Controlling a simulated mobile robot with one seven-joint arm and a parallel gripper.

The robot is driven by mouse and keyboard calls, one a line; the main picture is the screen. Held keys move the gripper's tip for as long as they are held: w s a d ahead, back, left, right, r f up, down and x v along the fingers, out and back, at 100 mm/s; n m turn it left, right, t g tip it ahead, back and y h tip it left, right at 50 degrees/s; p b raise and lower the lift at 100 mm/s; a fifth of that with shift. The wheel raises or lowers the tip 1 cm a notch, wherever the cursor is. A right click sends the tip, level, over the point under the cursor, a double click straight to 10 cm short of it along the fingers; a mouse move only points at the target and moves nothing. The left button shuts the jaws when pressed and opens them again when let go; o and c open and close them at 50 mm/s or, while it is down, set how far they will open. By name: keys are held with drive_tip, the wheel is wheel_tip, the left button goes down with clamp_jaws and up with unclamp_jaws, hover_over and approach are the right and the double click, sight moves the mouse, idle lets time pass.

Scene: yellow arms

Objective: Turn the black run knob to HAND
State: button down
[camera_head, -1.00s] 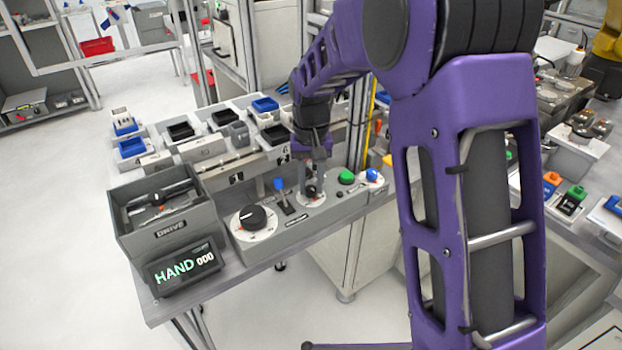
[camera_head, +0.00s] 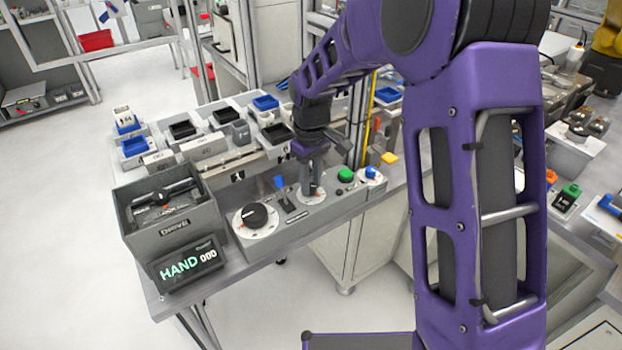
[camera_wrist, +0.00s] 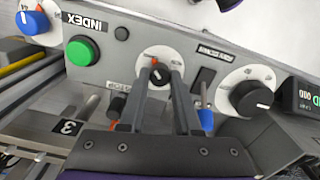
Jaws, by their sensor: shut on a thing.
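My gripper (camera_head: 311,186) points down at a small black knob on the grey control panel. In the wrist view my two dark fingers (camera_wrist: 158,78) are shut on this small black knob (camera_wrist: 159,76), one on each side. The knob sits on a white round dial (camera_wrist: 157,58) with an orange mark. The fingers hide part of the knob in the head view.
A larger black knob (camera_head: 255,215) on a white dial and a blue-tipped lever (camera_head: 280,184) stand left of my gripper. A green button (camera_head: 345,175) and a blue knob (camera_head: 371,173) are to its right. A grey DRIVE bin (camera_head: 171,225) stands behind the display.

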sight(311, 185)
idle(0.3)
drive_tip(key=c, duration=0.6)
unclamp_jaws()
wheel_tip(311, 185, up, 18)
drive_tip(key=p, duration=0.1)
drive_tip(key=shift+f+p, duration=0.25)
drive_tip(key=shift+p, duration=0.1)
